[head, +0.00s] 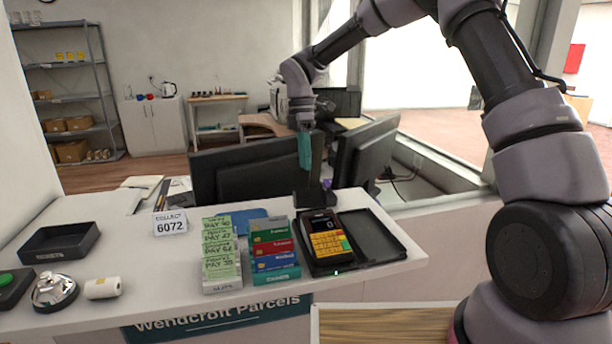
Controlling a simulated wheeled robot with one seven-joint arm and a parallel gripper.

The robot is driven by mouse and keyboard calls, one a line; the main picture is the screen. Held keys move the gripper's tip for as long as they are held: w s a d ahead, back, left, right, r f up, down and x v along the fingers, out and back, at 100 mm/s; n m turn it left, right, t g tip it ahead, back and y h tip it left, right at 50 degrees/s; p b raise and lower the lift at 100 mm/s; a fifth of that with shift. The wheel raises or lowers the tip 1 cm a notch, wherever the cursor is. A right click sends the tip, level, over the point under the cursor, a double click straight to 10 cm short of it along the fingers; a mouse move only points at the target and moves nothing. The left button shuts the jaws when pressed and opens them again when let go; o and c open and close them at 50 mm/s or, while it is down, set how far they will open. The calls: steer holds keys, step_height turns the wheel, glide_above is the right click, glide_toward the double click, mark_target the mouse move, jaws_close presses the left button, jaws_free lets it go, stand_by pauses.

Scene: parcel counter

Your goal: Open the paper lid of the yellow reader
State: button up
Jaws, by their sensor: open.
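My gripper (306,166) points down above and behind the reader, in front of the monitors. It is open, with teal fingers, and nothing shows between them. It is apart from the reader.
A card rack (275,262) and green pay slips (220,262) stand left. A bell (54,291), paper roll (103,288) and black bin (60,243) are at far left.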

steer(key=v, duration=0.5)
steer(key=shift+f, duration=0.1)
steer(key=s+d+r+m+t, duration=0.2)
steer(key=s+d+r+m, duration=0.35)
steer(key=d+r, duration=0.2)
steer(key=s+d+r+m+t, duration=0.2)
steer(key=s+d+r+m, duration=0.3)
steer(key=d+r+m, duration=0.3)
steer(key=s+d+m+t+y, duration=0.2)
steer(key=s+d+m+t, duration=0.3)
steer(key=s+d+m, duration=0.6)
steer(key=s+m, duration=0.1)
steer(key=s, duration=0.2)
steer(key=shift+d+r+t+y, duration=0.15)
steer(key=shift+r+t+y, duration=0.2)
steer(key=shift+t+y, duration=0.05)
